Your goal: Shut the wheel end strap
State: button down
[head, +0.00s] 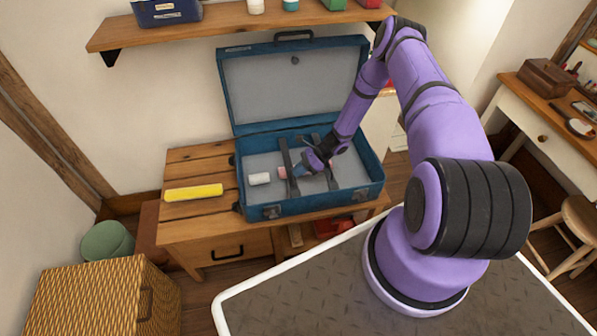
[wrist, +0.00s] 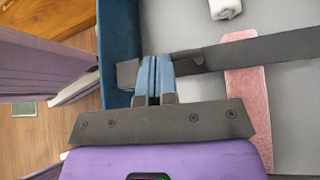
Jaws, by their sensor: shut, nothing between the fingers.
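The blue suitcase (head: 262,208) stands open with its lid raised. Two dark straps lie inside, a left strap (head: 289,168) and a right strap (head: 331,176); I cannot tell which is the wheel end one. My gripper (head: 299,172) is down inside the case at the left strap. In the wrist view my gripper (wrist: 153,62) is shut and empty, its tips beside the rounded end of a dark strap (wrist: 255,50). A dark buckle-like piece (wrist: 128,73) sits left of the tips by the blue wall (wrist: 118,40). The fingers hide whether strap and piece meet.
A white roll (head: 259,179) and a pink item (wrist: 247,100) lie in the case, the strap crossing over the pink one. A yellow object (head: 193,192) lies on the wooden bench (head: 190,225) left of the case. A shelf (head: 230,25) hangs above the lid.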

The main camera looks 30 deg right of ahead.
jog(key=s+a+r+v, duration=0.1)
jog(key=s+v, duration=0.1)
jog(key=v, duration=1.2)
jog(key=a+r+n+g+h, duration=0.1)
jog(key=r+n+h, duration=0.15)
jog(key=r, duration=0.75)
jog(key=a+r+n+h, duration=0.15)
jog(key=r+n, duration=0.25)
jog(key=r, duration=0.7)
jog(key=a+r+n+g+h, duration=0.1)
jog(key=r+n, duration=0.3)
jog(key=r, duration=0.6)
jog(key=s+a+r+n+t+h, duration=0.15)
jog(key=s+a+r+n, duration=0.35)
jog(key=r, duration=0.6)
jog(key=s+a+r+n+t+h, duration=0.1)
jog(key=s+a+r+n+h, duration=0.15)
jog(key=s+r, duration=0.65)
jog(key=s+r+n+t+h, duration=0.1)
jog(key=s+r+n, duration=0.1)
jog(key=s, duration=0.5)
jog(key=s+a+r+n+t+h, duration=0.1)
jog(key=s+r+n+t, duration=0.1)
jog(key=s+r, duration=0.2)
jog(key=s, duration=0.3)
jog(key=shift+s+r, duration=0.35)
jog(key=shift+r, duration=0.05)
